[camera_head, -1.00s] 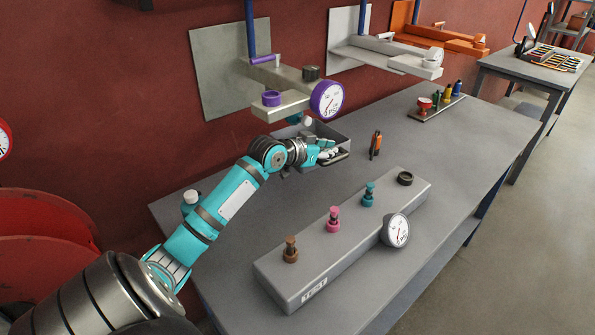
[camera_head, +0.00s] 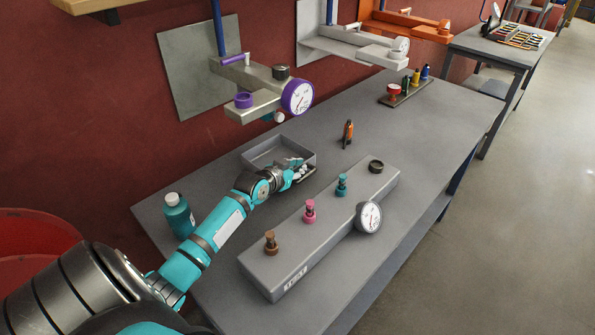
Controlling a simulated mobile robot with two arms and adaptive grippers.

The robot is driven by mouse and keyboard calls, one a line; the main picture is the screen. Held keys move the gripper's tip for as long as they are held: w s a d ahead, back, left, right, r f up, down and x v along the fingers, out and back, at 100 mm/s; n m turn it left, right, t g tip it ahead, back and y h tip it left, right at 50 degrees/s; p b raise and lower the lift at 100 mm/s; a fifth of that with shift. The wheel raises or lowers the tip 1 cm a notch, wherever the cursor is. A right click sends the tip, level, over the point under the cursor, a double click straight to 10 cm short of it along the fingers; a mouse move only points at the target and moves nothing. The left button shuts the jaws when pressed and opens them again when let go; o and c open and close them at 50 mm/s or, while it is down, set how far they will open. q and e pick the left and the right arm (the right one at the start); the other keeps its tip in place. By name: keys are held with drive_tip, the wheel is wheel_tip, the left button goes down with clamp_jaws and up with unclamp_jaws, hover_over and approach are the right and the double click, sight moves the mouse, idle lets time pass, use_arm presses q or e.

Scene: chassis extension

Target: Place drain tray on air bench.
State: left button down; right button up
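The drain tray (camera_head: 259,163) is a grey open rectangular box, at the back of the grey air bench (camera_head: 430,130), below the wall-mounted gauge. It looks level and empty. My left gripper (camera_head: 301,172) is at the tray's right front corner and appears shut on its rim; the fingers are small and partly hidden. I cannot tell whether the tray's underside touches the bench top. My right gripper is out of view.
A grey test block (camera_head: 258,266) with coloured fittings and a gauge (camera_head: 369,217) lies in front. A teal bottle (camera_head: 179,217) stands left. An orange tool (camera_head: 347,134) and a rack (camera_head: 406,92) are further right. The bench's right part is mostly clear.

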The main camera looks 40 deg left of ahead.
use_arm(q)
drive_tip(key=shift+f, duration=0.8)
drive_tip(key=c, duration=1.5)
unclamp_jaws()
drive_tip(key=shift+f, duration=0.1)
drive_tip(key=v, duration=1.2)
